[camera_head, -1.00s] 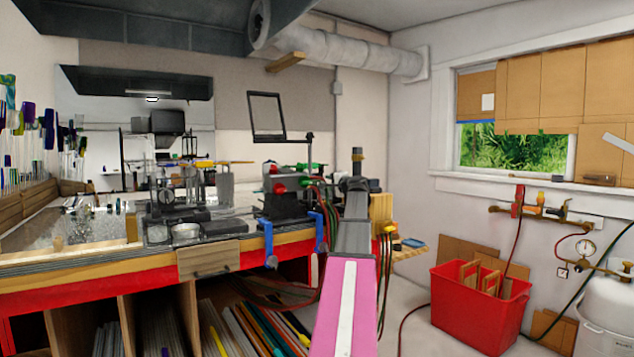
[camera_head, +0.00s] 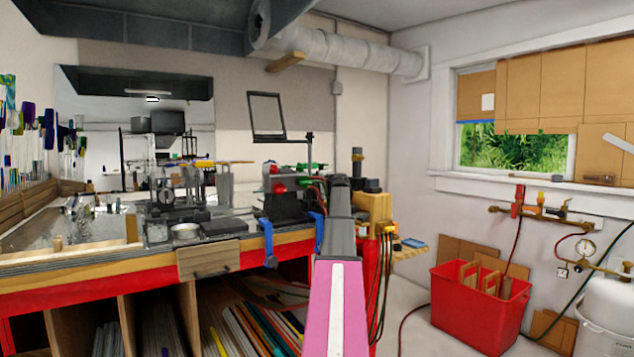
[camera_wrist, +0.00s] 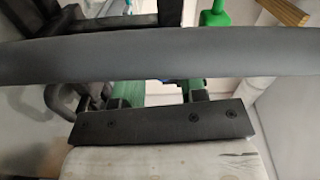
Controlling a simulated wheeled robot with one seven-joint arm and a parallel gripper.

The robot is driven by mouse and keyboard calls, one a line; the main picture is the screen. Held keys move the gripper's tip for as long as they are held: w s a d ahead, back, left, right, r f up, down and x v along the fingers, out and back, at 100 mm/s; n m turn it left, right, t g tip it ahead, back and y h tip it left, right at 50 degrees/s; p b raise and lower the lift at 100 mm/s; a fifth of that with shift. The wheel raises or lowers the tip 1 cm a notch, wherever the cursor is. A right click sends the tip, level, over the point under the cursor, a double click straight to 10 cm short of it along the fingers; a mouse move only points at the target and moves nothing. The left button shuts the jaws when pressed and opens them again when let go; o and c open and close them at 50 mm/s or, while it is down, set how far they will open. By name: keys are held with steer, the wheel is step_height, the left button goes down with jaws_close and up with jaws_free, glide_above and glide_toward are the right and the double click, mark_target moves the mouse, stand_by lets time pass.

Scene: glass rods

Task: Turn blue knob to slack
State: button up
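Two blue clamps (camera_head: 267,243) (camera_head: 320,232) hang on the bench's front edge below the torch; I cannot make out a separate blue knob, nor which blue part is the knob. The torch (camera_head: 287,195) stands above them with red knobs (camera_head: 279,187) and green parts. My gripper (camera_head: 341,182) is at the far end of my pink and grey arm, just right of the right-hand clamp in the picture. Its fingertips are too small to read there. In the wrist view a dark grey bar crosses the picture, and a green knob (camera_wrist: 212,18) shows behind it.
A wooden block (camera_head: 374,208) with dark pieces and hanging hoses stands right of my arm. The bench (camera_head: 225,251) has metal tools and glass on top and rods below. A red bin (camera_head: 466,305) is on the floor at right.

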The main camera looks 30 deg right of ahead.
jaws_close()
steer(key=n, duration=0.4)
steer(key=shift+f+n, duration=0.1)
steer(key=shift+n, duration=0.2)
jaws_free()
steer(key=shift+s, duration=0.1)
